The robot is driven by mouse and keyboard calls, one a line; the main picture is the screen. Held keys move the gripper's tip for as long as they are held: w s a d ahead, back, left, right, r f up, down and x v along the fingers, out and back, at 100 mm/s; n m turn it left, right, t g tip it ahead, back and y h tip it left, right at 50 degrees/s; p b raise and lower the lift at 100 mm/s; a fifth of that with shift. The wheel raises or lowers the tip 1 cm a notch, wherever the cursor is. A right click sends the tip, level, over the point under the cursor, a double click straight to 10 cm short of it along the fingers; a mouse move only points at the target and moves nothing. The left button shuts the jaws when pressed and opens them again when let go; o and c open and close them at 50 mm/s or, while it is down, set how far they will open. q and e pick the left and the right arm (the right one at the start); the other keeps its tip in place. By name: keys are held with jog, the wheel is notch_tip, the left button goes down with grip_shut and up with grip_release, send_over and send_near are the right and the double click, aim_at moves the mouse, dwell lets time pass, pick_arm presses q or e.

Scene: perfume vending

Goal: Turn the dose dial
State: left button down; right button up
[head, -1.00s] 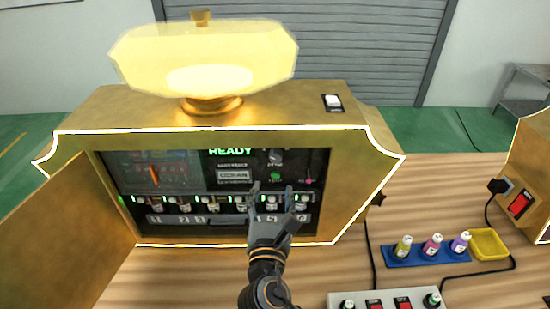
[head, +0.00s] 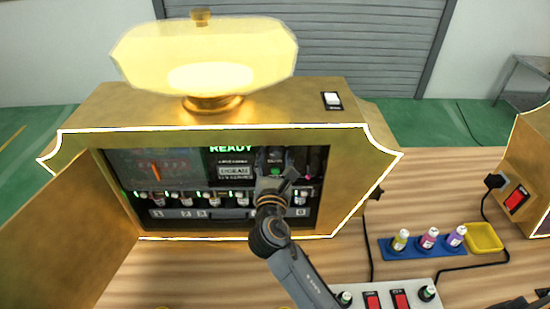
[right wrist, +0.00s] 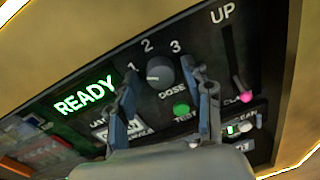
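The dose dial (right wrist: 160,72) is a round dark grey knob on the black panel, with 1, 2 and 3 around its top and DOSE below. Its pale mark is on the left side, nearest the 1. My right gripper (right wrist: 163,80) is open, its two blue-grey fingers on either side of the dial; contact cannot be told. In the head view my right gripper (head: 277,180) is inside the machine's opening, just below the dial, which is small and dim there. My left gripper is not in view.
A green TEST button (right wrist: 181,110) sits just below the dial. A slider with a pink knob (right wrist: 245,97) is to the right. The golden cabinet (head: 360,175) frames the panel. Bottles on a blue rack (head: 420,247) and a yellow tray (head: 484,238) stand to the right.

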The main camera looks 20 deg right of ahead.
grip_shut()
jog(key=shift+m, duration=0.3)
jog(key=m, duration=0.4)
jog(key=shift+m, duration=0.3)
jog(key=m, duration=0.3)
jog(key=shift+d+g+y, duration=0.1)
jog(key=shift+g+y, duration=0.2)
jog(key=shift+m, duration=1.5)
jog(key=shift+r, duration=0.1)
jog(key=shift+o, duration=1.4)
grip_release()
